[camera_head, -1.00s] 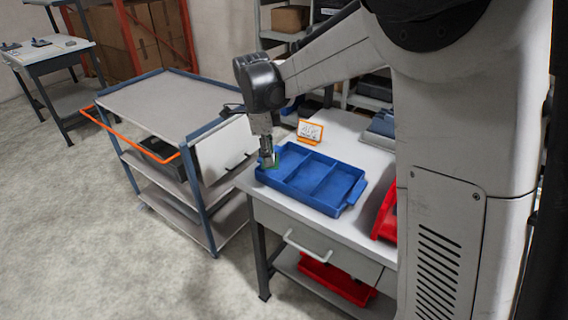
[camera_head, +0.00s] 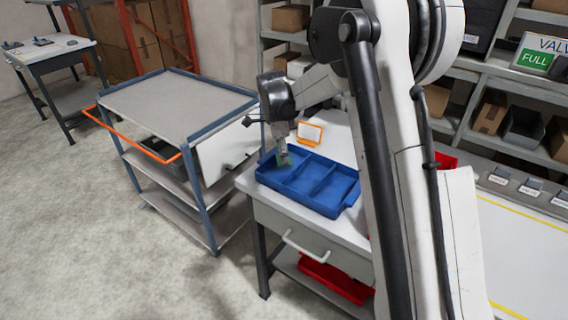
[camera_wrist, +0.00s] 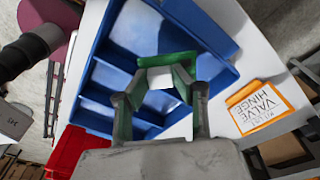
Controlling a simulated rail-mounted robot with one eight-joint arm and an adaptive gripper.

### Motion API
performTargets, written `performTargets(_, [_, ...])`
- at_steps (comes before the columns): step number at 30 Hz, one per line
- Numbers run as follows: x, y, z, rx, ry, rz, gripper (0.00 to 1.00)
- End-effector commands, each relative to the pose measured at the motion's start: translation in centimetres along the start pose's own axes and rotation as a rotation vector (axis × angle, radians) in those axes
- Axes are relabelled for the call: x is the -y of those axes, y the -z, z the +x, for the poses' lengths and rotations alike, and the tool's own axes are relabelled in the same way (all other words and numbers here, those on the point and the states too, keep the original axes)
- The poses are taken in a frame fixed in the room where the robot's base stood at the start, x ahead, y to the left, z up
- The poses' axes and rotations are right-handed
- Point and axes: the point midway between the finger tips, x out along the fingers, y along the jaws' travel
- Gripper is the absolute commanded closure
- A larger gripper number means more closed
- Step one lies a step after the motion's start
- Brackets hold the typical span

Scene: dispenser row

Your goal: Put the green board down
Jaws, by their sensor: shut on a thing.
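My gripper (camera_head: 282,149) is shut on the green board (camera_head: 283,160). The board hangs tilted below my gripper, over the left compartment of the blue tray (camera_head: 318,207). In the wrist view the green board (camera_wrist: 168,60) shows at the fingertips of my gripper (camera_wrist: 160,88), with the divided blue tray (camera_wrist: 222,78) behind it. I cannot tell whether the board touches the tray floor.
The tray lies on a white worktable (camera_head: 247,183) beside an orange-framed sign (camera_head: 310,133). A grey cart (camera_head: 178,100) with an orange handle stands to the left. A red bin (camera_wrist: 68,150) is near the tray. Shelves stand behind.

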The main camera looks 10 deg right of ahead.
Motion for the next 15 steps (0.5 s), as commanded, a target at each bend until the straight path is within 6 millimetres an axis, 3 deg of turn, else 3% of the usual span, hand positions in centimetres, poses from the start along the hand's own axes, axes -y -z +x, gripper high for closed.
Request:
performTargets(5, [0.3, 0.2, 0.8, 0.000, 0.000, -0.001, 1.00])
performTargets(15, [0.3, -0.2, 4.3, 0.000, 0.000, -0.001, 1.00])
